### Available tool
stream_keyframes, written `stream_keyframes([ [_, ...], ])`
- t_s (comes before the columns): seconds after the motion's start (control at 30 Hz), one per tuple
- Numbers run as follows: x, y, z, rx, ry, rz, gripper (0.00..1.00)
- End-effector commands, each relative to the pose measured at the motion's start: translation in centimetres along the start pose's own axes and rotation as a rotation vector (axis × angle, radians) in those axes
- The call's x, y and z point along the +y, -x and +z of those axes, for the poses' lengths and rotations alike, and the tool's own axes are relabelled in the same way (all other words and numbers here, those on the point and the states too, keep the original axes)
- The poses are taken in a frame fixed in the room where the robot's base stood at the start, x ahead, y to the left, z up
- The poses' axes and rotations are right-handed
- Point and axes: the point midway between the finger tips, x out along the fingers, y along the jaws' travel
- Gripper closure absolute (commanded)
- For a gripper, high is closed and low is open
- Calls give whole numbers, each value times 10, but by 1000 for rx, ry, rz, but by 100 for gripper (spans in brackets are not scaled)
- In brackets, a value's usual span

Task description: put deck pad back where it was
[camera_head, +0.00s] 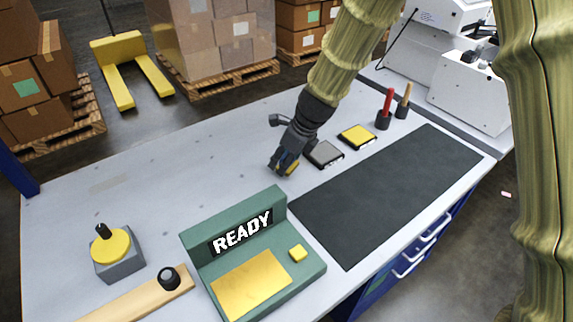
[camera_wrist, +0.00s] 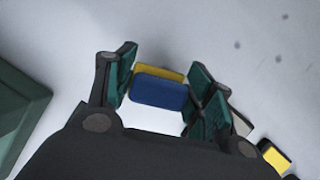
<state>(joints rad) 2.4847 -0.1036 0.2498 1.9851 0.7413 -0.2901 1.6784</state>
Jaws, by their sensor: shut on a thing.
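My gripper (camera_head: 284,169) is shut on a small pad and holds it over the white table, left of a grey square holder. In the wrist view the pad (camera_wrist: 158,92) shows a blue face and a yellow face between the two green-lined fingers. The grey holder (camera_head: 325,154) has a bare grey top. Beside it, to the upper right, is a dark-edged holder with a yellow top (camera_head: 357,136). I cannot tell the exact height of the held pad.
A green console (camera_head: 236,258) reading READY stands in front of my gripper. A dark mat (camera_head: 385,195) lies to the right. Red and tan sticks stand in dark cups (camera_head: 384,118) at the back. A yellow-topped knob box (camera_head: 115,255) stands left. The left table middle is clear.

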Motion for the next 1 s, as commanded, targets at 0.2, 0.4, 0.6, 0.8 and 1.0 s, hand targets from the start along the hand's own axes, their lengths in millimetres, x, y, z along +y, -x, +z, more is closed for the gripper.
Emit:
stream_keyframes([
  [0.2, 0, -22, -10, 0, -2, 1, 66],
  [0.4, 0, -23, -10, 0, -1, 0, 66],
  [0.6, 0, -25, -12, 0, -2, 0, 45],
  [0.8, 0, -25, -11, 0, -1, 0, 25],
  [1.0, 0, -25, -11, 0, -1, 0, 25],
])
